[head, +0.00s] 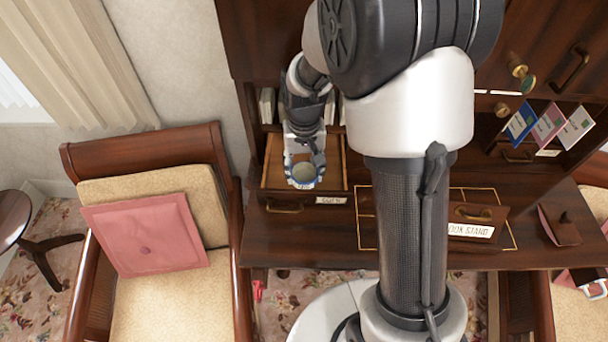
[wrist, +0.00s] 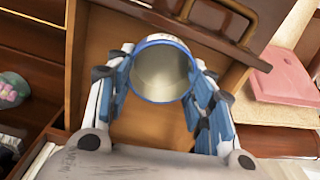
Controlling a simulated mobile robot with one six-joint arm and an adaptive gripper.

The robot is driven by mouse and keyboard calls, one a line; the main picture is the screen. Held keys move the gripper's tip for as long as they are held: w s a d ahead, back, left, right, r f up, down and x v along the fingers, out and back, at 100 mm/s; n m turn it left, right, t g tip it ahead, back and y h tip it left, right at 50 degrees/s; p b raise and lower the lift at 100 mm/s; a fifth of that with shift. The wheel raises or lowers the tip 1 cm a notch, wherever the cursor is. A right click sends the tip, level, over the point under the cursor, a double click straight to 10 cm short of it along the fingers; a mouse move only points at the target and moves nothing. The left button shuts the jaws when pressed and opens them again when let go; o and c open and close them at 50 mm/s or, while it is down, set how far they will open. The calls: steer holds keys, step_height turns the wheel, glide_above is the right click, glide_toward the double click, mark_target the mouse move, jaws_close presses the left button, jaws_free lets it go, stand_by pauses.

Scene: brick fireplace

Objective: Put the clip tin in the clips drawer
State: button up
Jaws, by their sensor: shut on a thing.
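The clip tin (wrist: 160,72) is a round, open-topped tin with a blue rim, and it looks empty inside. My gripper (wrist: 160,90) is shut on the tin, with a blue-padded finger on each side of it. In the head view the tin (head: 303,174) is at the end of my gripper (head: 303,170), over an open drawer (head: 333,165) at the desk's left. The drawer's front has a brass handle and a label (head: 332,200) too small to read surely. Whether the tin touches the drawer floor, I cannot tell.
Coloured cards (head: 549,122) stand in a cubby at the right. A chair with a pink cushion (head: 145,235) is at the left. My column blocks the desk's middle.

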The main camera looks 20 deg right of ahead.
mark_target(304, 177)
steer(key=shift+f, duration=1.5)
steer(key=shift+f+b, duration=0.1)
steer(key=shift+b, duration=0.2)
steer(key=o, duration=0.9)
steer(key=shift+c, duration=0.2)
steer(key=shift+f, duration=0.1)
step_height(304, 177, up, 8)
steer(key=shift+f+p, duration=0.2)
steer(key=shift+p, duration=0.6)
steer(key=s+r+n+t, duration=0.1)
steer(key=s+r+t, duration=0.1)
steer(key=s+r, duration=0.6)
steer(key=s+r+n+t, duration=0.1)
steer(key=s+r+t, duration=0.1)
steer(key=s+r, duration=0.6)
steer(key=s, duration=0.5)
steer(key=shift+s+r+t, duration=0.2)
steer(key=shift+t, duration=0.1)
